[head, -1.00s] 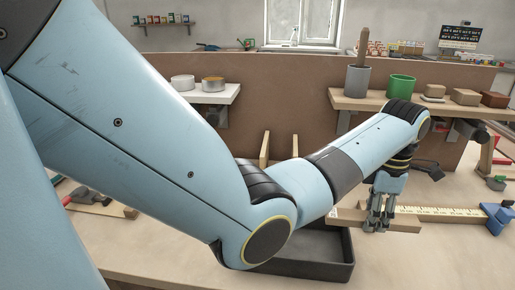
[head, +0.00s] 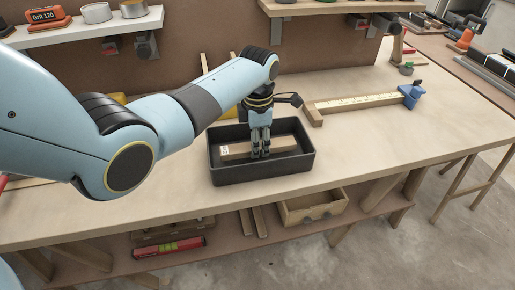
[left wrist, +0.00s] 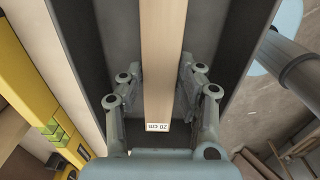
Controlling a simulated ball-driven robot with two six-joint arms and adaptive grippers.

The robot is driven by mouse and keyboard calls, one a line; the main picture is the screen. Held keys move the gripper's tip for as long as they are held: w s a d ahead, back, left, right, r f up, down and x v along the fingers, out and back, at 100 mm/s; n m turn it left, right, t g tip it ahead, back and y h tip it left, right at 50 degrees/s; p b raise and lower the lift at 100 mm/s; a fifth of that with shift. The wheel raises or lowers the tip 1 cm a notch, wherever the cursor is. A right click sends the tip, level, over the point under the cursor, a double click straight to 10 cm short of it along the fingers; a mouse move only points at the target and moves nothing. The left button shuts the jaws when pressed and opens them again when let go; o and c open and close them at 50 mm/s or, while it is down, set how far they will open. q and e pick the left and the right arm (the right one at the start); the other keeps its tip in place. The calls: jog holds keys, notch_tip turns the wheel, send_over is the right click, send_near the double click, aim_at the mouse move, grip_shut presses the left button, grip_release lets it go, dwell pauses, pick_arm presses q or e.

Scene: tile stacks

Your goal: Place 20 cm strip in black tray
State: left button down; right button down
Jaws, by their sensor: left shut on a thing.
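The black tray (head: 265,171) stands on the workbench near its front edge in the head view. A pale wooden strip (head: 236,151) lies lengthwise within the tray walls; I cannot tell if it touches the floor. In the left wrist view the strip (left wrist: 162,60) carries a white label reading 20 cm. My left gripper (head: 260,154) points down into the tray and is shut on the strip, its fingers on both long sides. It also shows in the left wrist view (left wrist: 160,88). The fingers hide the strip's middle in the head view. My right gripper is out of view.
The bench right of the tray is clear. A shelf (head: 85,28) hangs at the upper left. A wooden drawer (head: 312,207) is below the bench.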

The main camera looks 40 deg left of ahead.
pick_arm(q)
notch_tip(320, 180, down, 2)
jog(key=shift+w+f, duration=0.1)
jog(key=shift+f, duration=0.1)
jog(key=c, duration=0.9)
grip_release()
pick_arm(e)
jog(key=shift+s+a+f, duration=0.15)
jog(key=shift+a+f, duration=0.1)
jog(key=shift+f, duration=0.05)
pick_arm(q)
jog(key=shift+r, duration=0.45)
notch_tip(320, 180, up, 11)
jog(key=shift+r+p, duration=0.2)
jog(key=shift+p, duration=0.45)
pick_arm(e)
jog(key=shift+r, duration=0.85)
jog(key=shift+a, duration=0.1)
